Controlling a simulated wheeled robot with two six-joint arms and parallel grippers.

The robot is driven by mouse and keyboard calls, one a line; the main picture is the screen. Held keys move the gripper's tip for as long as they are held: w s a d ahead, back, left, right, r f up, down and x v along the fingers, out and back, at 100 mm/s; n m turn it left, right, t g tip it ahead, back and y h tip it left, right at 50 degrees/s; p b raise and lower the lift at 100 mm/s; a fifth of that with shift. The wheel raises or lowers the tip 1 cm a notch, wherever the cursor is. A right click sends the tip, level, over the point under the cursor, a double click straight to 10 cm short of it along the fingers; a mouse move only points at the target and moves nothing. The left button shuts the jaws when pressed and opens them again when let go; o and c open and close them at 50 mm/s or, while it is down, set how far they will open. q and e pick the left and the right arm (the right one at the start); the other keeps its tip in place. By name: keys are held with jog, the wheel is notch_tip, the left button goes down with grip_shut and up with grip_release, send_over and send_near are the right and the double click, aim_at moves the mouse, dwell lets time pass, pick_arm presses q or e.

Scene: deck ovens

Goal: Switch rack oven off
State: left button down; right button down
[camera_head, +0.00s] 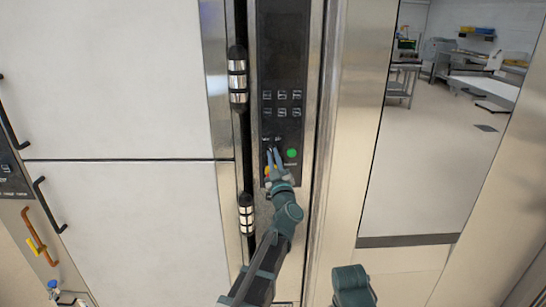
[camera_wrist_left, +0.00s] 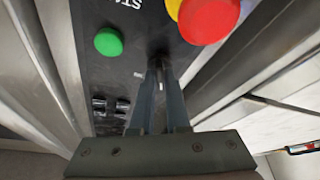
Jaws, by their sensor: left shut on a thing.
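The rack oven's black control panel (camera_head: 283,65) stands upright ahead of me, with rows of small keys and a green button (camera_head: 292,153). My left gripper (camera_head: 273,151) is at the lower part of this panel, left of the green button. In the left wrist view its two fingers (camera_wrist_left: 159,72) are close together on a small dark knob (camera_wrist_left: 159,52), mostly hidden between the tips. The green button (camera_wrist_left: 108,42) and a large red button (camera_wrist_left: 208,20) on yellow lie on either side of the fingers. My right gripper is not in view.
Steel hinges (camera_head: 238,80) and a white door panel (camera_head: 115,85) are left of the control panel. A steel frame (camera_head: 350,120) is to the right, with a glossy pane (camera_head: 425,155) showing tables beyond it.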

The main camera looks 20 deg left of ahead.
pick_arm(q)
jog(key=shift+n+g+y, duration=0.3)
jog(key=shift+n, duration=0.4)
jog(key=c, duration=0.9)
grip_release()
jog(key=b+v, duration=0.4)
jog(key=v, duration=1)
jog(key=shift+w, duration=0.1)
